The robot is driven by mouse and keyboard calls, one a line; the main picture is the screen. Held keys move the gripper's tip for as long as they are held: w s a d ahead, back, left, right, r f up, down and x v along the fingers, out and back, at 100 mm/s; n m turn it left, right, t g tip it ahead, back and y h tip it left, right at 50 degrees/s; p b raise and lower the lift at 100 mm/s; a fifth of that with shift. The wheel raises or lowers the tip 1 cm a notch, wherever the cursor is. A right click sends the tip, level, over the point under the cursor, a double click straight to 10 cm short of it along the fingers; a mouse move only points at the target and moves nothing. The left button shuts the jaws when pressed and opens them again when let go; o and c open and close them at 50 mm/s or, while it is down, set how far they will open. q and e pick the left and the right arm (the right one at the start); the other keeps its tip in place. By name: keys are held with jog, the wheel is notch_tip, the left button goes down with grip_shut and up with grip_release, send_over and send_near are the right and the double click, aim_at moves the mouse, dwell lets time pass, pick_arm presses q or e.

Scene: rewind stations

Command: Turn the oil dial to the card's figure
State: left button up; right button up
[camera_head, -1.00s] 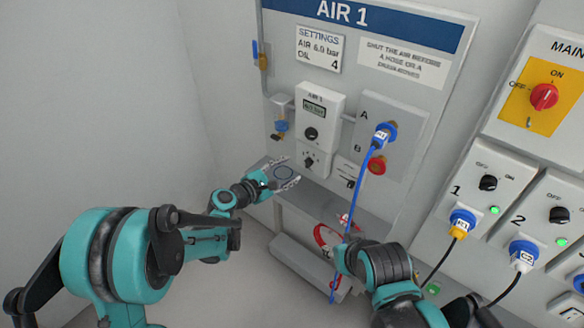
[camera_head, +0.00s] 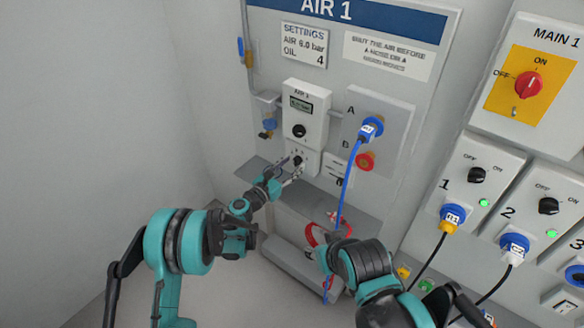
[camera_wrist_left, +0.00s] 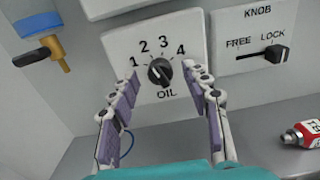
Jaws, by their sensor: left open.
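The oil dial (camera_wrist_left: 160,72) is a round black knob on a white plate marked 1 to 4, above the word OIL. It also shows in the head view (camera_head: 297,161). Its small white mark seems to point up and left, but I cannot tell the exact figure. The settings card (camera_head: 304,45) reads AIR 6.0 bar and OIL 4. My left gripper (camera_head: 289,172) is open in front of the dial. In the left wrist view its fingers (camera_wrist_left: 162,82) stand on either side of the knob, apart from it. My right gripper's fingers are not visible.
A FREE/LOCK knob lever (camera_wrist_left: 272,54) is right of the dial. A grey shelf (camera_head: 335,200) lies below, with a red and white tagged piece (camera_wrist_left: 306,134) on it. A blue hose (camera_head: 350,190) hangs from outlet A.

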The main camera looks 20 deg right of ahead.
pick_arm(q)
jog(key=shift+w+d, duration=0.2)
jog(key=shift+d, duration=0.05)
grip_shut()
